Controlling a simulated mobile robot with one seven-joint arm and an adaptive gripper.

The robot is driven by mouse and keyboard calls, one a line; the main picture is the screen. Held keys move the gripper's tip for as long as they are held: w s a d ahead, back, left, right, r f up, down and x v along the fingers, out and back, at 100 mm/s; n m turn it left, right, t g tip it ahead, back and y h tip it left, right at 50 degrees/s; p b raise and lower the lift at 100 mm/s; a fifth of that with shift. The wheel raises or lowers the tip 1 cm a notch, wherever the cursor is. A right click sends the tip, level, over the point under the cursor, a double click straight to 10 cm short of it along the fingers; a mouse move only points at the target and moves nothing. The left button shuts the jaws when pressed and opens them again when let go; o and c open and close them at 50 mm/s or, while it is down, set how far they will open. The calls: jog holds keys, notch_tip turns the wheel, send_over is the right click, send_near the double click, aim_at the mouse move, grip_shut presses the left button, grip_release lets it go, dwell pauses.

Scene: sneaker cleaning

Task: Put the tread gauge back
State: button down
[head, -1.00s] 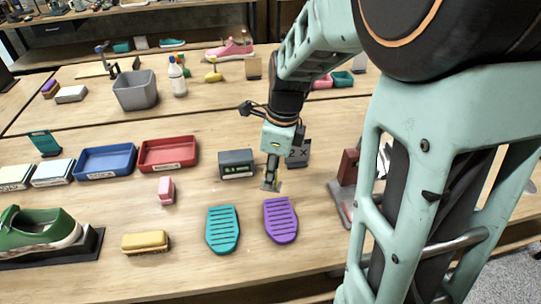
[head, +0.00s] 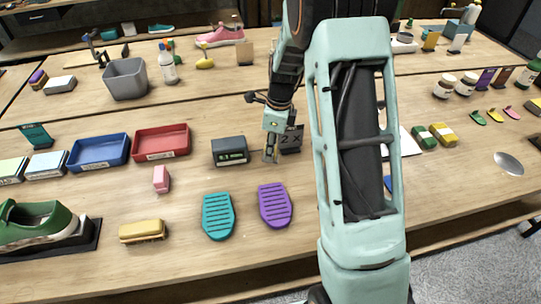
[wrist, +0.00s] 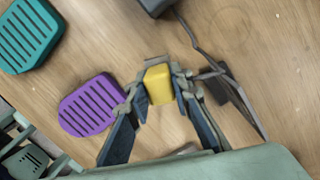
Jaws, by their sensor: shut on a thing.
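My gripper (head: 271,158) is shut over the middle of the table, behind the purple ridged pad and right of the dark box. In the wrist view its two fingers (wrist: 160,84) close on a small yellow block with a grey end, which appears to be the tread gauge (wrist: 158,88).
A purple pad (head: 274,205) and a teal pad (head: 218,216) lie in front. Red (head: 162,142) and blue (head: 98,152) trays and a pink block (head: 161,179) are to the left. My arm hides part of the right side. Bare wood lies around the gripper.

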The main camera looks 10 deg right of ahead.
jog(key=shift+w+f, duration=0.15)
jog(key=shift+f, duration=1.65)
jog(key=shift+f, duration=0.25)
jog(key=c, duration=1.7)
grip_release()
jog(key=shift+r, duration=0.1)
jog(key=shift+c, duration=0.2)
jog(key=r, duration=0.4)
jog(key=d+r, duration=0.1)
jog(key=r, duration=0.7)
jog(key=shift+s+d+r, duration=0.15)
jog(key=shift+s+d, duration=0.05)
jog(key=shift+s, duration=0.05)
